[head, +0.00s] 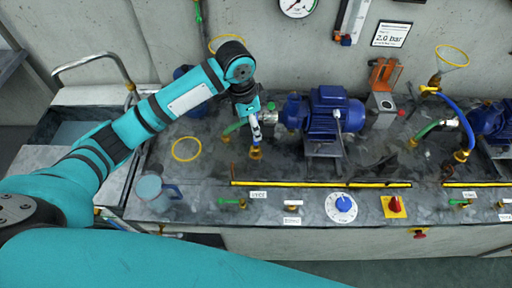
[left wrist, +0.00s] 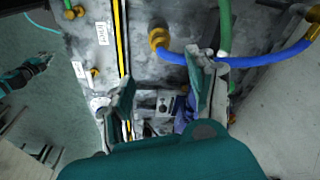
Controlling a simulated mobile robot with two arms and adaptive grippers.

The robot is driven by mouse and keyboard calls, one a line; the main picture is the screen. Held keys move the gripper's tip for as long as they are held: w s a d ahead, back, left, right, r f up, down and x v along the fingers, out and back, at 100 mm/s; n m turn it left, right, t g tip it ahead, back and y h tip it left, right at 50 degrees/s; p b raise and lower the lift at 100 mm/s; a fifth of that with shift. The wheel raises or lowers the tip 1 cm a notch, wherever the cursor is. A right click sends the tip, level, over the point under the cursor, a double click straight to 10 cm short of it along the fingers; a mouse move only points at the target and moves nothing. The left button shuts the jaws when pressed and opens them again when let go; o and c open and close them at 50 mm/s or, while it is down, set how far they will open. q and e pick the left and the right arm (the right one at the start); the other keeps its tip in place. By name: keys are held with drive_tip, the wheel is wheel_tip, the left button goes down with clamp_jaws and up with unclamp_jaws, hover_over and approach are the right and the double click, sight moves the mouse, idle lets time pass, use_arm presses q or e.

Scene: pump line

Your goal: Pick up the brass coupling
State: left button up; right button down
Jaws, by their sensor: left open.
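A brass coupling (head: 256,154) sits on the bench just below my left gripper (head: 250,118) in the head view. In the left wrist view, a brass coupling (left wrist: 158,38) is on the end of a blue hose (left wrist: 262,60). There, my left gripper (left wrist: 160,92) has its two fingers apart with no object held between them. The coupling lies above the gap in that picture, apart from the fingers. The gripper partly hides the hose in the head view.
A blue pump (head: 333,112) stands right of the gripper. A green hose (head: 234,127) is close on its left. A mug (head: 155,192) and a yellow ring (head: 187,149) are further left. Another brass fitting (head: 462,156) is at the right. A yellow strip (head: 320,184) crosses the bench front.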

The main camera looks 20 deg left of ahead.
use_arm(q)
hover_over(255, 144)
wheel_tip(255, 144, down, 4)
drive_tip(key=shift+a+f+p, duration=0.1)
drive_tip(key=shift+p, duration=0.2)
drive_tip(key=shift+w+f, duration=0.2)
drive_tip(key=shift+f, duration=0.95)
drive_tip(key=shift+s+f+p, duration=0.1)
drive_tip(key=shift+f+p, duration=0.2)
drive_tip(key=f, duration=0.2)
drive_tip(key=f+p, duration=0.1)
drive_tip(key=f, duration=0.1)
drive_tip(key=shift+s+d+f, duration=0.1)
drive_tip(key=shift+d+f, duration=0.1)
drive_tip(key=shift+f, duration=0.15)
drive_tip(key=c, duration=1.1)
drive_tip(key=shift+c, duration=0.3)
use_arm(e)
drive_tip(key=w+r, duration=0.2)
drive_tip(key=r, duration=0.1)
drive_tip(key=shift+w, duration=0.2)
drive_tip(key=shift+f, duration=0.1)
